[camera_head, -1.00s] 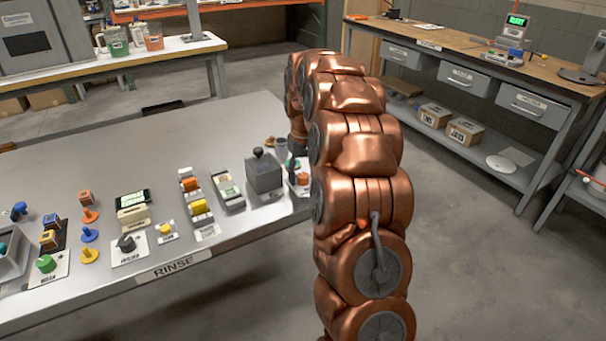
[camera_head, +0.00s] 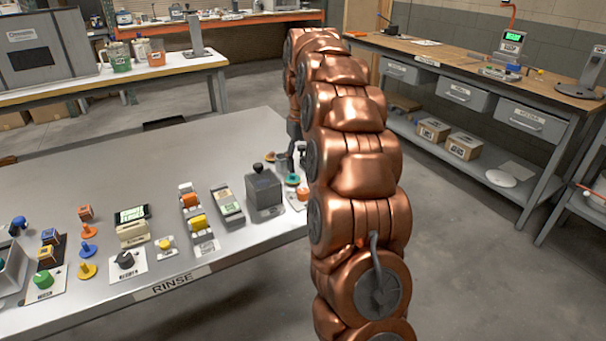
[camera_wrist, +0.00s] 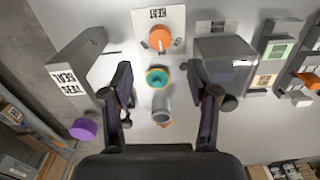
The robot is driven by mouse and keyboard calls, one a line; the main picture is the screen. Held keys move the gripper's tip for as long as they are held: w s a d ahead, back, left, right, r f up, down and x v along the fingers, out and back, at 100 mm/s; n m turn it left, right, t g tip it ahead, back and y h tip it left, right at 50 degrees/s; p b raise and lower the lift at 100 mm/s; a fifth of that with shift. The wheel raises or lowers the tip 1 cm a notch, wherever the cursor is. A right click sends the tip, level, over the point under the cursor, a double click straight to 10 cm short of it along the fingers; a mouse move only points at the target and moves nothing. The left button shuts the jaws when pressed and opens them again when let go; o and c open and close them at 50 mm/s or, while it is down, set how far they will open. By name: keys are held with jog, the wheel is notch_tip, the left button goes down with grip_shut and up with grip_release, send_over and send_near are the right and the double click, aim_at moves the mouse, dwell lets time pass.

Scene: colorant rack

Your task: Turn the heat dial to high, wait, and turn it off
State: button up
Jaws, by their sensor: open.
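An orange dial (camera_wrist: 160,37) with a pale pointer sits on a white plate at the top of the wrist view. The plate's printed label (camera_wrist: 157,13) is too small and turned to read surely. The orange dial also shows in the head view (camera_head: 303,194), partly behind my arm. My gripper (camera_wrist: 165,92) is open and empty, its two dark fingers wide apart, below the dial in the wrist view. A teal ring piece (camera_wrist: 157,77) and a grey cylinder (camera_wrist: 161,108) lie between the fingers in the picture. In the head view my arm mostly hides the gripper.
A grey box (camera_wrist: 226,67) stands right of the dial; a block marked SEAL (camera_wrist: 75,75) stands left. A purple disc (camera_wrist: 83,129) is at lower left. The metal table (camera_head: 100,180) holds several other controls, including a black dial (camera_head: 125,260). Its middle and back are clear.

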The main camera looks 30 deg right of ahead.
jog(key=shift+r, duration=1.25)
